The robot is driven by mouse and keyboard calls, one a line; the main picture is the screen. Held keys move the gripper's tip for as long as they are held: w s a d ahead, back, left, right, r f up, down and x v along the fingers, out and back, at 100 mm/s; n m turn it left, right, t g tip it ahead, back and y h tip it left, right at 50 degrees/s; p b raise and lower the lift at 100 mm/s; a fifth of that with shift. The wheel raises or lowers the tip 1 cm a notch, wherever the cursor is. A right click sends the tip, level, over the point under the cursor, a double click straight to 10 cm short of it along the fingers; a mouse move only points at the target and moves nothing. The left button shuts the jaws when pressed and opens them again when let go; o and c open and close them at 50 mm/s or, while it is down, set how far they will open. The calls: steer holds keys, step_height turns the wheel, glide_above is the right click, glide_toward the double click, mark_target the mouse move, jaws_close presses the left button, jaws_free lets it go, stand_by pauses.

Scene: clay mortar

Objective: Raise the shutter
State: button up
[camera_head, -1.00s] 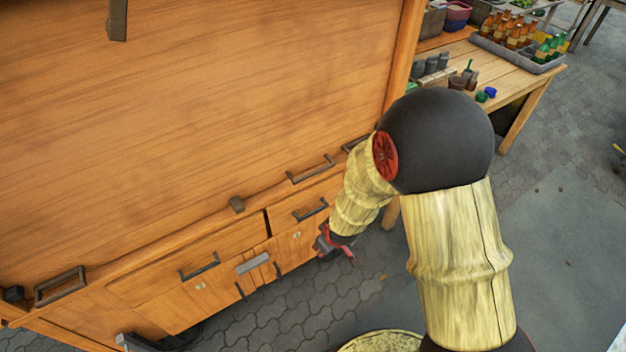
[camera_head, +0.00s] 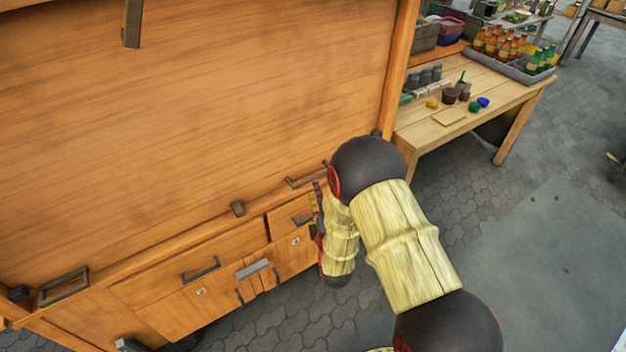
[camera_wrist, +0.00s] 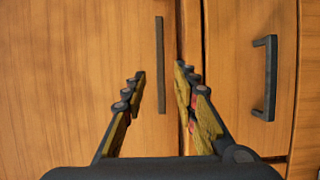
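The shutter (camera_head: 200,110) is a large wooden panel, lowered over the front of the wooden cabinet. A dark bar handle (camera_head: 305,181) is near its lower right edge, and another dark handle (camera_head: 62,287) is at lower left. My gripper (camera_head: 316,198) is beside the right handle, partly hidden by my arm. In the wrist view my gripper (camera_wrist: 160,72) is open, fingers apart. A dark bar handle (camera_wrist: 160,65), apparently the shutter's right one, appears between the fingertips with no clear contact. A drawer handle (camera_wrist: 266,80) is right of it.
Drawers and doors with dark handles (camera_head: 200,269) are below the shutter. A wooden table (camera_head: 440,125) with bottles (camera_head: 500,42) and small pots stands at the right. Paved floor (camera_head: 480,210) is clear in front of the table.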

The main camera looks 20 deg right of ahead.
mark_target(314, 180)
steer(key=shift+w+d+b, duration=0.15)
steer(key=shift+w+b, duration=0.25)
steer(key=shift+w, duration=1.4)
steer(key=shift+w+d+b, duration=0.15)
steer(key=shift+w+b, duration=0.2)
steer(key=shift+w, duration=1.4)
steer(key=shift+c, duration=0.5)
steer(key=shift+f, duration=0.1)
jaws_close()
